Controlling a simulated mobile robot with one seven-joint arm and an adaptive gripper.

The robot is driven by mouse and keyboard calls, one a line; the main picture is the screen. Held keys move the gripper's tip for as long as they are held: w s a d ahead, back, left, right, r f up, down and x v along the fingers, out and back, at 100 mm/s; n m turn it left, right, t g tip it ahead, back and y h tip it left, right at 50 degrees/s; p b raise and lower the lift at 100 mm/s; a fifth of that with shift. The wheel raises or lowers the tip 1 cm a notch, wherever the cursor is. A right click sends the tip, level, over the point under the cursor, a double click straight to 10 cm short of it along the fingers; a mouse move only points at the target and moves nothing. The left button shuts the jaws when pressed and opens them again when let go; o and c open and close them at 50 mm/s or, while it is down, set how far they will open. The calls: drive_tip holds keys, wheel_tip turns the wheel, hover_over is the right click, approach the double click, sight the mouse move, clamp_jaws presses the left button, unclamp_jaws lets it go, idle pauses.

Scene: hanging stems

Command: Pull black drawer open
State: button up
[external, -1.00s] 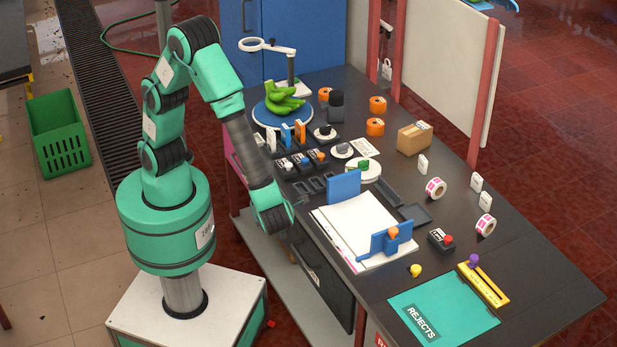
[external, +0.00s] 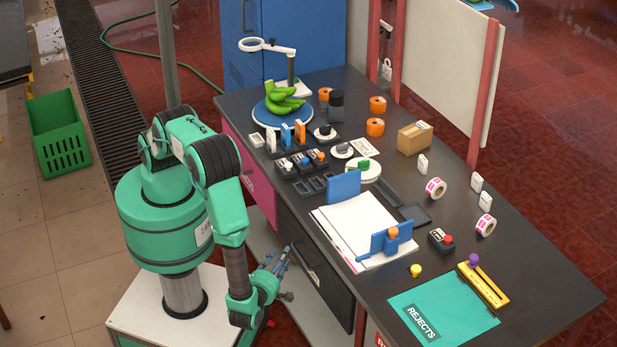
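The black drawer (external: 333,291) is in the near long side of the dark workbench, to the right of the pink drawer. Its front looks flush with the bench, so it appears shut. A small handle (external: 314,277) shows on its front. My gripper (external: 287,275) is to the left of this front, low beside the bench, with its fingers pointing toward the drawer. The fingers look spread apart with nothing between them. A gap to the handle seems to remain, but its depth is hard to judge.
The pink drawer (external: 262,190) is left of the black one. The bench top (external: 540,290) overhangs above, carrying a paper stack (external: 355,225), green bananas (external: 283,98), switches and a teal rejects mat (external: 455,315). A pale lower shelf (external: 330,318) runs beneath.

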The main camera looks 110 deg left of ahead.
sight(300, 255)
wheel_tip(300, 255, down, 11)
drive_tip(key=s+d+m+t+y, duration=0.1)
drive_tip(key=s+m+t, duration=0.1)
drive_tip(key=m+t, duration=0.4)
drive_tip(key=m, duration=0.3)
drive_tip(key=shift+s+d+t+y+p, duration=0.15)
drive_tip(key=shift+d+t+y+p, duration=0.1)
drive_tip(key=shift+t+y+p, duration=0.15)
drive_tip(key=shift+a, duration=0.2)
drive_tip(key=shift+b+x, duration=0.95)
drive_tip(key=shift+x, duration=5.75)
clamp_jaws()
